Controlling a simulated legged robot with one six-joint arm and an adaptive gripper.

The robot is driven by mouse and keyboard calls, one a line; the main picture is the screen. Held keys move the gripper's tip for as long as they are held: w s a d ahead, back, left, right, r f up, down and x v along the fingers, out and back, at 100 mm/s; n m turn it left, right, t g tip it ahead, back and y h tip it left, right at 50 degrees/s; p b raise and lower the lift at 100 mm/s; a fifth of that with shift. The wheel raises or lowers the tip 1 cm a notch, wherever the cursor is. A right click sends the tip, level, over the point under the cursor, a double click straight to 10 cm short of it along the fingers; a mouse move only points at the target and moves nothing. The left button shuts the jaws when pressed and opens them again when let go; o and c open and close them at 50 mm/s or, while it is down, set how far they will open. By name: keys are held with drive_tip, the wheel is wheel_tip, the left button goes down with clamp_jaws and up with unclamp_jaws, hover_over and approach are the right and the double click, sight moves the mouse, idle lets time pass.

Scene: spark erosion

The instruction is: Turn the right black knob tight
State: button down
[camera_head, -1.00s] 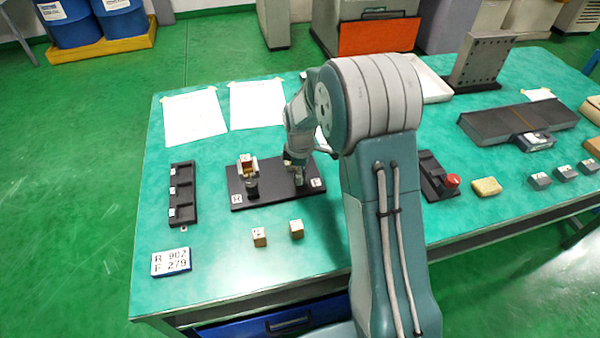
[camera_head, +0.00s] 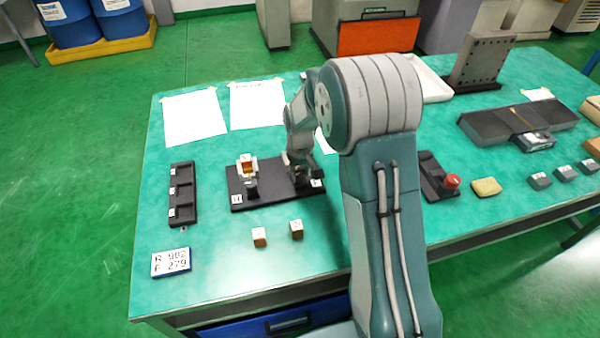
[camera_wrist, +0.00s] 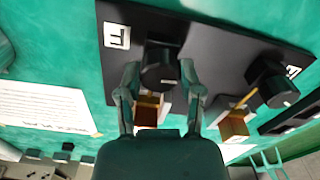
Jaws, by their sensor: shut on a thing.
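The right black knob (camera_wrist: 159,72) sits on the black base plate (camera_wrist: 205,35), beside the white F label (camera_wrist: 117,36). My gripper (camera_wrist: 160,76) has one finger on each side of this knob and is shut on it. A copper-coloured block in a pale holder (camera_wrist: 149,108) shows just below the knob. In the head view my gripper (camera_head: 302,176) is at the right end of the plate (camera_head: 272,190) and hides most of the knob. The left black knob (camera_head: 251,188) stands by the R label, free of my gripper; it also shows in the wrist view (camera_wrist: 272,84).
A red-knobbed fixture (camera_head: 437,178) stands right of my arm. Paper sheets (camera_head: 195,118) lie behind.

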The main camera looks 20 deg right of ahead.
sight(299, 172)
drive_tip(key=m, duration=0.5)
drive_tip(key=shift+m, duration=0.3)
idle(0.4)
drive_tip(key=shift+c, duration=1.3)
unclamp_jaws()
drive_tip(key=shift+f, duration=0.1)
drive_tip(key=shift+a, duration=0.1)
wheel_tip(299, 172, up, 12)
drive_tip(key=shift+w, duration=0.1)
